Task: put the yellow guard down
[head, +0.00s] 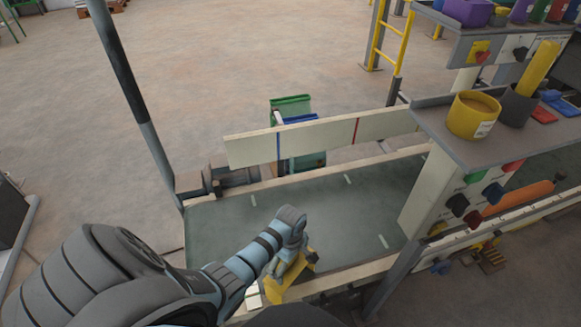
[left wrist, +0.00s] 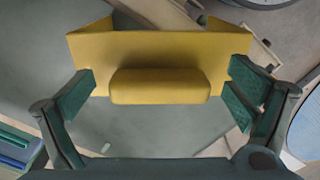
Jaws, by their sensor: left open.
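The yellow guard (head: 279,287) is at the near edge of the grey-green belt, partly hidden by my left gripper in the head view. In the left wrist view the guard (left wrist: 160,45) is a folded yellow plate with a thick bar-shaped grip (left wrist: 160,87) facing the camera. My left gripper (head: 289,250) is just over it. In the left wrist view its fingers (left wrist: 160,86) are spread wide on either side of the bar, with clear gaps to its ends. I cannot tell whether the guard rests fully on a surface. My right gripper is not in view.
The belt (head: 225,220) runs between pale side rails, with open space left and right of the guard. A pale board with blue and red marks (head: 330,135) stands along its far side. A control post (head: 480,195) and a shelf with a yellow pot (head: 473,115) stand right.

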